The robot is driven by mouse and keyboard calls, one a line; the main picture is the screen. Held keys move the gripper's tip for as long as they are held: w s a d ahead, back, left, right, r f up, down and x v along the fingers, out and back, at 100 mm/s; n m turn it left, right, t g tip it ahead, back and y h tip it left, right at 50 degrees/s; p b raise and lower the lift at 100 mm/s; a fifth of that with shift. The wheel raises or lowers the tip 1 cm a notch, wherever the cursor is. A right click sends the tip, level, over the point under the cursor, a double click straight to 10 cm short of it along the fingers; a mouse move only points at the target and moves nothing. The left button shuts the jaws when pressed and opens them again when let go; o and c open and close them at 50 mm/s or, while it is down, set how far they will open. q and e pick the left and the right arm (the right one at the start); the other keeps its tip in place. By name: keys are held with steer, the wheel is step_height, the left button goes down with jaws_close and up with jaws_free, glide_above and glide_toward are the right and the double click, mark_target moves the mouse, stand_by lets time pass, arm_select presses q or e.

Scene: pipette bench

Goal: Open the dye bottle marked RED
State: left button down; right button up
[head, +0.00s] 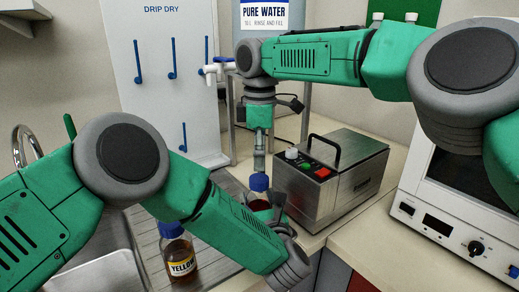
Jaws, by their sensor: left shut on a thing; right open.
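A bottle with a blue cap (259,182) and reddish contents (260,205) is upright near the middle of the head view. Its label is hidden behind my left arm, so I cannot read its marking. My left gripper (268,217) is shut on this bottle from the front, its fingers partly hidden by my forearm. My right gripper (259,160) is open and points down directly above the blue cap. I cannot tell whether its fingertips touch the cap.
A bottle marked YELLOW (178,256) with a blue cap stands on the ribbed drainer at lower left, beside the sink (105,272). A metal box with a black handle (340,180) is close to the right. A white appliance (455,215) stands farther right. A water tank (262,15) is behind.

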mark_target(260, 177)
arm_select(q)
steer(key=shift+f, duration=0.1)
arm_select(e)
steer(key=m, duration=0.6)
steer(key=shift+r+m, duration=0.3)
steer(key=shift+m, duration=0.1)
steer(key=m, duration=0.3)
steer(key=shift+w+r+m, duration=0.1)
steer(key=shift+r+m, duration=0.1)
steer(key=shift+m, duration=0.2)
steer(key=m, duration=0.4)
steer(key=shift+r, duration=0.1)
steer(key=shift+m, duration=0.3)
steer(key=shift+f, duration=3.95)
steer(key=c, duration=1.2)
steer(key=n, duration=0.3)
steer(key=shift+n, duration=0.4)
steer(key=n, duration=0.4)
steer(key=shift+n, duration=0.3)
